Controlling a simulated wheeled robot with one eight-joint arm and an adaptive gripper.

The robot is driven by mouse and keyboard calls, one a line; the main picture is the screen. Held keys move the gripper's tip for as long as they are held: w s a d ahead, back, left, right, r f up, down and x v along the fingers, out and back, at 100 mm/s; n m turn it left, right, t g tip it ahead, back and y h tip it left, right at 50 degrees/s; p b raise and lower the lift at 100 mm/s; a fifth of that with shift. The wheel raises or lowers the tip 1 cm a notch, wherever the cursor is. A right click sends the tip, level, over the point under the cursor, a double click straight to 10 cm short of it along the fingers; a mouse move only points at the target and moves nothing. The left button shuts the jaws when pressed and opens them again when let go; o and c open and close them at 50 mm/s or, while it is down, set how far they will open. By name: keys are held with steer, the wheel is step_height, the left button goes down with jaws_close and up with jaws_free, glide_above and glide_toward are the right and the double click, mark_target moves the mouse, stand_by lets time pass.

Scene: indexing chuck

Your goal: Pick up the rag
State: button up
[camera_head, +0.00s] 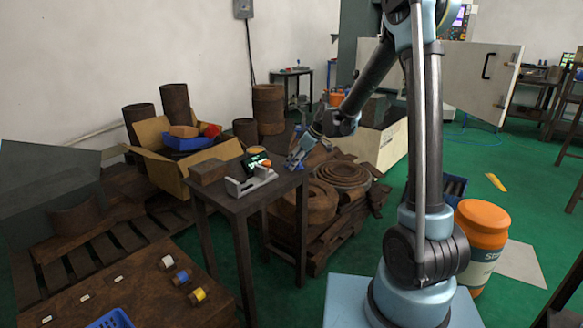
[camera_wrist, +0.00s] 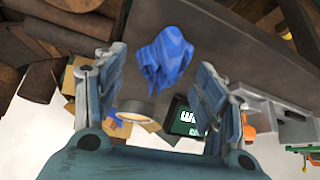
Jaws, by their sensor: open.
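The rag (camera_wrist: 165,58) is a crumpled blue cloth in the upper middle of the wrist view, against the dark table top (camera_wrist: 232,45). My gripper (camera_wrist: 160,68) is open, with one finger on each side of the rag in that view. I cannot tell whether the fingers touch it, and a gap shows on both sides. In the head view my gripper (camera_head: 296,158) is low over the back right end of the small dark table (camera_head: 240,206). I cannot clearly make out the rag there.
On the small table, left of my gripper, are a grey metal fixture (camera_head: 250,184), a brown block (camera_head: 208,172) and a black display with green characters (camera_head: 256,160). A cardboard box (camera_head: 170,177) stands behind. Coiled rusty rings (camera_head: 340,176) lie on a pallet to the right.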

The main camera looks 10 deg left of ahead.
steer(key=shift+c, duration=0.6)
steer(key=c, duration=1)
step_height(320, 180, up, 10)
steer(key=shift+r, duration=0.1)
